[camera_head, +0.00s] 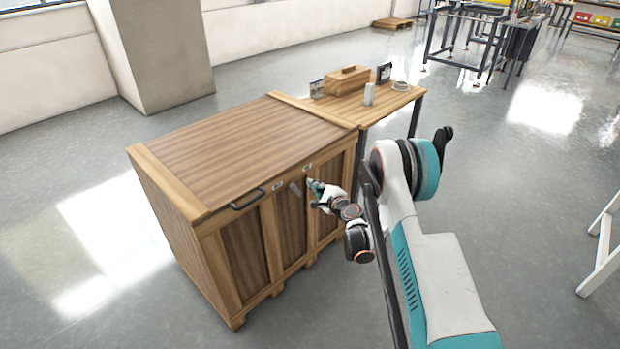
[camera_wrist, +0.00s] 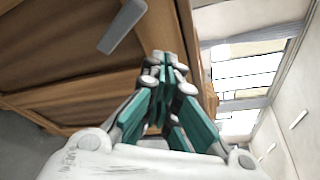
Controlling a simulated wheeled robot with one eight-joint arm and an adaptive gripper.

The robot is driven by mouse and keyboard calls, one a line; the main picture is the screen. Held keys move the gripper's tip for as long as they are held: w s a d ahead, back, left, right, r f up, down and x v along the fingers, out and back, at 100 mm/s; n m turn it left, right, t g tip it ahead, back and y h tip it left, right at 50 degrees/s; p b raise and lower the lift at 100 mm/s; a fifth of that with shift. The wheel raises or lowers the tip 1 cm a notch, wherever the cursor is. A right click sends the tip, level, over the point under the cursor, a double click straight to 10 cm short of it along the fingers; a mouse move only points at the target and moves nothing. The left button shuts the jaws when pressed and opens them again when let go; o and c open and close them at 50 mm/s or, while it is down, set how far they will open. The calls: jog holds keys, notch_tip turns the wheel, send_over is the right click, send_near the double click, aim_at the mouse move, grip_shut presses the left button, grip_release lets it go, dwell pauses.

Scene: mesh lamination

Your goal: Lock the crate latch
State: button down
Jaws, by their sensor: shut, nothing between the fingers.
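The wooden crate (camera_head: 220,160) stands on the floor left of my arm, with its striped lid down. A grey latch lever (camera_head: 295,189) hangs tilted on the upper front face, between small light plates near the lid edge. In the wrist view the lever (camera_wrist: 122,26) shows at the top, left of my fingers and apart from them. My gripper (camera_head: 312,184) is close to the crate's front, just right of the lever. In the wrist view my gripper (camera_wrist: 163,62) has its teal fingers together and empty. Whether the fingertips touch the crate cannot be told.
A dark handle (camera_head: 248,198) is on the crate's front left. A wooden table (camera_head: 375,112) adjoins the crate's far side, with a wooden box (camera_head: 347,80), a white cup (camera_head: 368,94) and small items on it. A pillar (camera_head: 160,50) stands behind. The floor in front is clear.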

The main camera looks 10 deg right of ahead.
jog(key=s, duration=0.1)
jog(key=s+d, duration=0.1)
jog(key=s, duration=0.1)
jog(key=s+d+f+b, duration=0.1)
jog(key=shift+s, duration=0.4)
